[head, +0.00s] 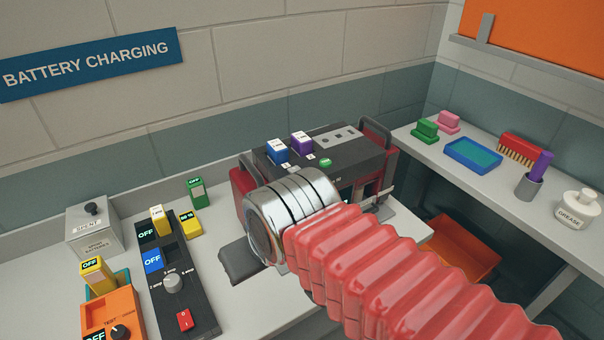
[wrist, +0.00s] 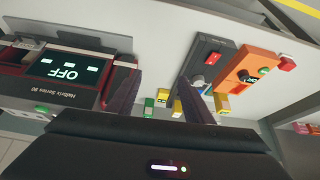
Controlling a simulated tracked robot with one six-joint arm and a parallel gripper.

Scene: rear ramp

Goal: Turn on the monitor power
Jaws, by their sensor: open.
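The monitor (head: 335,143) is a dark grey and red unit on the bench, with its front largely hidden behind my arm in the head view. In the wrist view the monitor (wrist: 62,97) is on the left, upside down, and its screen (wrist: 70,66) reads OFF. A small green round part (head: 326,163) shows on its top. My gripper (wrist: 162,82) is open and empty, its two dark fingers spread. The left finger overlaps the monitor's edge in the picture; contact cannot be told. In the head view my arm hides the gripper. I cannot pick out a power button.
A dark charger (head: 180,275) with OFF displays and a red switch stands left of the monitor. Beside it are an orange tester (head: 113,312) and a grey spent-battery box (head: 94,229). Blue and purple batteries (head: 302,143) sit on the monitor. A side shelf (head: 430,150) holds small items.

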